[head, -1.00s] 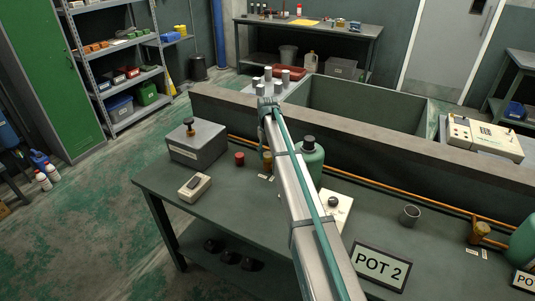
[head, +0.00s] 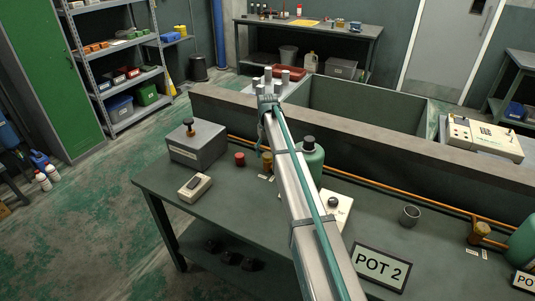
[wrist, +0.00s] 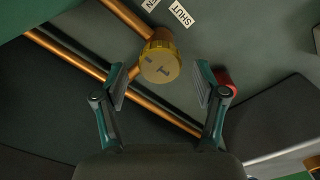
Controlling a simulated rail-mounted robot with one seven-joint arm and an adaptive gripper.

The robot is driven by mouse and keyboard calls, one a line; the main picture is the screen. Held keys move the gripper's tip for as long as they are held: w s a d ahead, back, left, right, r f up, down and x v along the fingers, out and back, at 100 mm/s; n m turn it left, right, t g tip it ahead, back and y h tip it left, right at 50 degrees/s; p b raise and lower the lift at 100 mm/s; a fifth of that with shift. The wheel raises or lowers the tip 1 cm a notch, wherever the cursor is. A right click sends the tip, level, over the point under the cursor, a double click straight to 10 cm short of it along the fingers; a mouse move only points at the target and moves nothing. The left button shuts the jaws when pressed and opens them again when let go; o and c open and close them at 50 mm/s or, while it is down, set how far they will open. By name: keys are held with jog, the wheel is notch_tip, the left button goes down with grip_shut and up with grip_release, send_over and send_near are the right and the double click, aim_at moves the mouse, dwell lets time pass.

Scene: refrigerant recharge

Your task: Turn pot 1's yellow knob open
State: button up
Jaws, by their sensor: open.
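In the wrist view the yellow knob (wrist: 160,62) sits on a copper pipe, with a dark mark on its face. My gripper (wrist: 160,78) is open, one finger on each side of the knob's lower edge, with a gap on both sides. The SHUT label (wrist: 181,13) and a partly cut-off OPEN label (wrist: 150,4) lie beyond the knob. In the head view the yellow knob (head: 267,160) shows at the left edge of my arm. I cannot make out my gripper there. No pot 1 sign is readable.
A red cap (head: 240,159) stands left of the knob; it also shows close by the right finger in the wrist view (wrist: 227,82). A grey box (head: 196,147) and a teal tank (head: 313,160) flank the spot. The POT 2 sign (head: 380,267) stands to the right.

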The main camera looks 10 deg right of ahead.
aim_at(267, 155)
notch_tip(267, 155, up, 11)
jog(key=shift+f, duration=0.15)
jog(key=shift+a, duration=0.1)
dwell(0.3)
